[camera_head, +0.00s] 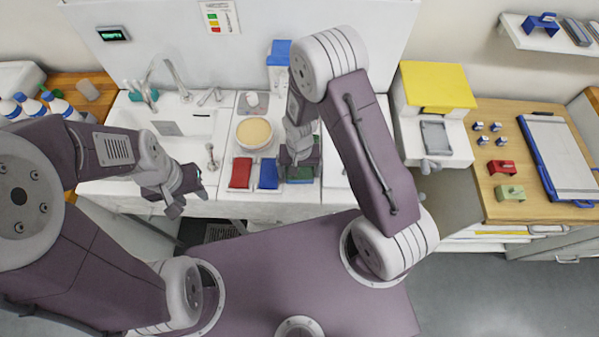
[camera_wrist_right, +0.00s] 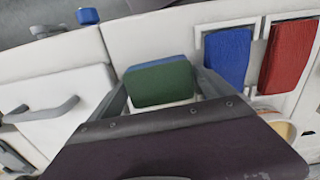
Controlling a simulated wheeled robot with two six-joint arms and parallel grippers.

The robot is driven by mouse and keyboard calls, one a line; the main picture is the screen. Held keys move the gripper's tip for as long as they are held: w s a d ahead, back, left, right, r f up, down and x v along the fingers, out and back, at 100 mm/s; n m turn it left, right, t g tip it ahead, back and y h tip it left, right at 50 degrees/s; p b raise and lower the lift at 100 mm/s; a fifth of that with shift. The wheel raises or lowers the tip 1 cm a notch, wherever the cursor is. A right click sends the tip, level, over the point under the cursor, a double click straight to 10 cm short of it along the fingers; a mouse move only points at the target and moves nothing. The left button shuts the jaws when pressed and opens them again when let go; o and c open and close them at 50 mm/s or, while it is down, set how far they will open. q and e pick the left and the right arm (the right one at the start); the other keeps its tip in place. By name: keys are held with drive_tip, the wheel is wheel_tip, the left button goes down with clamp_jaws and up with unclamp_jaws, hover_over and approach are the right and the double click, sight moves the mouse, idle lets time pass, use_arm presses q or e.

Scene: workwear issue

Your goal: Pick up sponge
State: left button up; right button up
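A block with a green face and a blue edge, which looks like the sponge (camera_wrist_right: 162,84), lies between the two fingers of my right gripper (camera_wrist_right: 163,85) in the right wrist view. The fingers are spread wide, one along each side of it; a narrow gap shows at the right finger, and contact at the left one is unclear. In the head view my right gripper (camera_head: 300,160) is over the green block (camera_head: 299,174), hiding much of it. My left gripper (camera_head: 178,206) hangs in front of the sink counter, away from the block; its opening is unclear.
A red pad (camera_head: 240,173) and a blue pad (camera_head: 268,174) lie in slots left of the green block. A round bowl (camera_head: 254,133) stands behind them. The sink tap (camera_head: 176,78) is at left. A wooden desk (camera_head: 490,185) with small items is at right.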

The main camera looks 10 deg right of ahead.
drive_tip(key=c, duration=0.9)
drive_tip(key=shift+w+r, duration=0.1)
drive_tip(key=shift+r, duration=0.55)
wheel_tip(320, 180, up, 3)
drive_tip(key=shift+f+b, duration=0.1)
drive_tip(key=shift+b, duration=0.45)
drive_tip(key=shift+s+a+r+b, duration=0.2)
drive_tip(key=shift+s+a+r, duration=0.2)
drive_tip(key=shift+s+r, duration=1.15)
drive_tip(key=shift+s+a+r+b, duration=0.3)
drive_tip(key=shift+s+r, duration=0.45)
drive_tip(key=shift+s, duration=1.6)
drive_tip(key=shift+s+a+r+b, duration=0.15)
drive_tip(key=shift+s+a+r, duration=0.3)
drive_tip(key=shift+s+r, duration=1.1)
